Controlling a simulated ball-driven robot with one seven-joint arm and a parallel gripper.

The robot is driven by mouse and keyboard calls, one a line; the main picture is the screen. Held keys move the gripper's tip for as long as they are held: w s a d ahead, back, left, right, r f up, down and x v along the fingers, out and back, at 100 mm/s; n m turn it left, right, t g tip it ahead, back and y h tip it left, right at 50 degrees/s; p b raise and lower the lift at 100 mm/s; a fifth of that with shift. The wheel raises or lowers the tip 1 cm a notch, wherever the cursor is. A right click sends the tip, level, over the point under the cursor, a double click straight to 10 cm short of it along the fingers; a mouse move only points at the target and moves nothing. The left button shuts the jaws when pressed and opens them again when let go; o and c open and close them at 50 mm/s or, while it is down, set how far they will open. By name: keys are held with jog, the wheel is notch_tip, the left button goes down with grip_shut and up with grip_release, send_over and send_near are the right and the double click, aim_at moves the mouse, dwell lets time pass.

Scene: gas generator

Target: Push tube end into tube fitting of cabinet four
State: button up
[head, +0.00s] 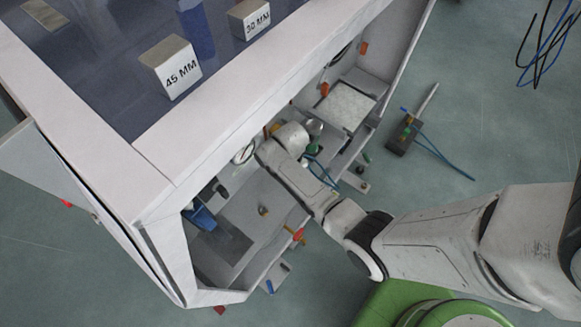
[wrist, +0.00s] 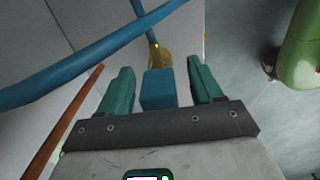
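In the wrist view my gripper (wrist: 160,66) has its two teal fingers apart. A blue block-like piece (wrist: 158,90) lies between them, with narrow gaps visible on both sides. Just beyond it is a brass-yellow fitting (wrist: 161,56). A blue tube (wrist: 140,22) runs up from the fitting, and a thicker blue tube (wrist: 60,84) crosses at upper left. Whether the blue piece is a tube end is unclear. In the head view my arm reaches into the open white cabinet (head: 225,135); the fingers are hard to make out there. A blue tube (head: 322,172) shows beside my wrist.
Blocks marked 45 MM (head: 170,68) and 30 MM (head: 250,19) stand on the cabinet top. A pressure gauge (head: 244,152) sits inside. A dark device with a blue tube (head: 402,138) lies on the floor. An orange-brown rod (wrist: 72,118) crosses near my left finger.

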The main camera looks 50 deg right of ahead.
notch_tip(320, 180, up, 7)
jog(key=shift+r+p, duration=0.2)
jog(key=shift+p, duration=0.55)
dwell(0.3)
jog(key=shift+s, duration=0.1)
jog(key=s+a+r+m, duration=0.3)
jog(key=s+r+m, duration=0.3)
jog(key=s+m, duration=0.2)
jog(key=s+a+r+m+t, duration=0.1)
jog(key=s+a+r+m, duration=0.2)
jog(key=s+r+m, duration=0.3)
jog(key=s+m, duration=0.3)
jog(key=m, duration=0.1)
jog(key=shift+r, duration=0.4)
jog(key=shift+s, duration=0.1)
